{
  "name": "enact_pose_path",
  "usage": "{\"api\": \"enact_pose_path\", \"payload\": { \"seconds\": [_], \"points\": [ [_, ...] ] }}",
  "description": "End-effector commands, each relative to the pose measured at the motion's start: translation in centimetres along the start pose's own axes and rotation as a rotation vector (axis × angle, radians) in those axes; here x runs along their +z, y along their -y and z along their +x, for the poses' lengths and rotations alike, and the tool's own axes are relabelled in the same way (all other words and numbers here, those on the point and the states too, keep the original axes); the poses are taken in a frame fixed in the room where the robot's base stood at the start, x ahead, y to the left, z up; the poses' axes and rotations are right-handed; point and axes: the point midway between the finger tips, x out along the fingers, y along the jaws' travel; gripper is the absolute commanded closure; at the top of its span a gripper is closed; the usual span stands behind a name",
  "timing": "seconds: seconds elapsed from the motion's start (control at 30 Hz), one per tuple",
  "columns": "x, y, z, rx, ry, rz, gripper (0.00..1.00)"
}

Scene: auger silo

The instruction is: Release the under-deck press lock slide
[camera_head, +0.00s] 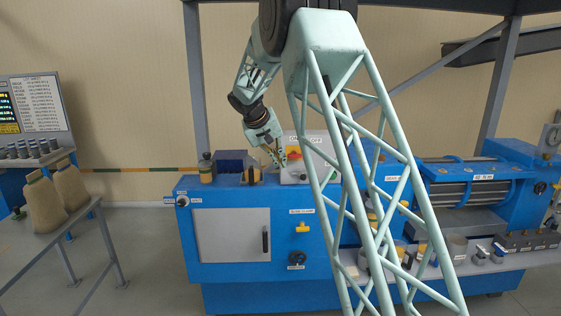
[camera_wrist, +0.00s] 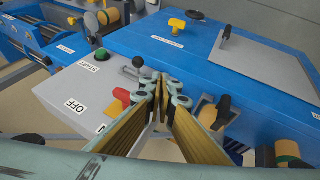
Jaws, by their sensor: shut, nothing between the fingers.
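My gripper (camera_head: 279,163) is shut and empty, pointing down beside the grey control box (camera_head: 299,175) on top of the blue cabinet. In the wrist view its closed fingertips (camera_wrist: 160,82) lie over the box, close to a black ball-topped lever (camera_wrist: 138,63) and a red switch (camera_wrist: 121,96). I cannot tell whether they touch. No part is clearly readable as the press lock slide. A yellow handle (camera_head: 302,228) under a small label and a black handwheel (camera_head: 297,258) are on the cabinet front; the yellow handle also shows in the wrist view (camera_wrist: 177,23).
The cabinet has a grey door (camera_head: 230,235) with a black handle (camera_head: 265,240). A green button (camera_wrist: 103,54) is on the control box. My lattice arm hides part of the cabinet's right side.

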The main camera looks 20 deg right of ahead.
Motion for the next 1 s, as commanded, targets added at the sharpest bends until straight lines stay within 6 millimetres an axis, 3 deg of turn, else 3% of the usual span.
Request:
{"api": "enact_pose_path", "payload": {
  "seconds": [0.57,1.0],
  "points": [
    [0.0,0.0,7.5,0.0,0.001,0.0,1.0],
    [0.3,-3.0,9.7,-0.001,0.001,0.0,1.0]
  ]
}}
